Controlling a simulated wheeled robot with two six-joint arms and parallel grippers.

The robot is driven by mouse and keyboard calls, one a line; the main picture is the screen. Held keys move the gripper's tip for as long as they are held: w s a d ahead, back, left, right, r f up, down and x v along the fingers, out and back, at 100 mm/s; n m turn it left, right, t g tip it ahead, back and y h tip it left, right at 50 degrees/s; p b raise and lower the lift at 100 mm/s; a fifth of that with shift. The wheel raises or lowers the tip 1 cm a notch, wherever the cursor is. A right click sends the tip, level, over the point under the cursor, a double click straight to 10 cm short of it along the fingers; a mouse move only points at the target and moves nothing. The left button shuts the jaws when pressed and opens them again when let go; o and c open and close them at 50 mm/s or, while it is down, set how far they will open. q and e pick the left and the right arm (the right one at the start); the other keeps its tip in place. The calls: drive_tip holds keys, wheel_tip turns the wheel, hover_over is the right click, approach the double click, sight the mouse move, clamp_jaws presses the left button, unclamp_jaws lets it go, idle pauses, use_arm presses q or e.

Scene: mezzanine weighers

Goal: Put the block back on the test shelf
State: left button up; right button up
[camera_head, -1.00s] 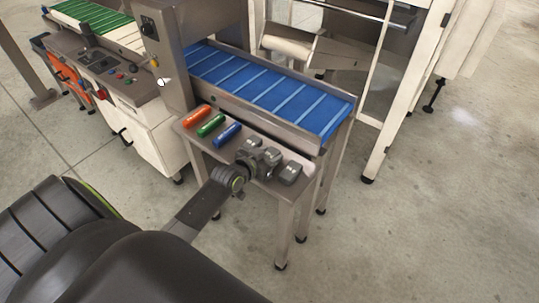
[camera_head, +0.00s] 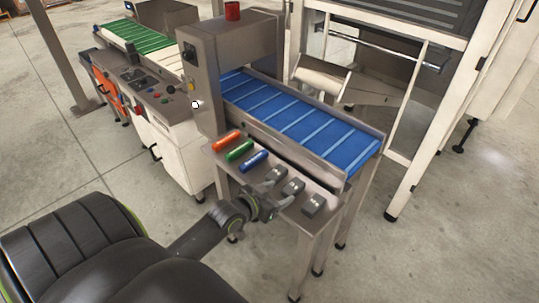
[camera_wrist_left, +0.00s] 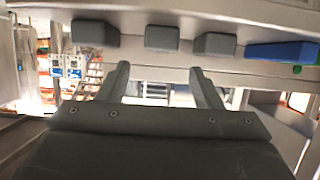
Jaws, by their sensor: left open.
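The test shelf (camera_head: 325,181) is a narrow metal ledge in front of the blue conveyor. Three grey blocks stand on it in a row: one at the left (camera_head: 275,175), one in the middle (camera_head: 293,187) and one at the right (camera_head: 314,203). The wrist view shows them too, at its top (camera_wrist_left: 95,33), (camera_wrist_left: 162,38), (camera_wrist_left: 215,43). My left gripper (camera_head: 276,207) is just off the shelf's front edge, apart from the blocks. Its two fingers (camera_wrist_left: 160,72) are spread with nothing between them. My right gripper is not in view.
An orange bar (camera_head: 226,141), a green bar (camera_head: 239,150) and a blue bar (camera_head: 254,161) lie on the shelf left of the grey blocks. The blue conveyor (camera_head: 300,118) runs behind. A white cabinet (camera_head: 175,155) stands left; floor at the front right is clear.

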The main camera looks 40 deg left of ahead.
use_arm(q)
drive_tip(key=v, duration=0.3)
drive_tip(key=shift+s+r, duration=0.1)
drive_tip(key=shift+s, duration=0.15)
idle(0.4)
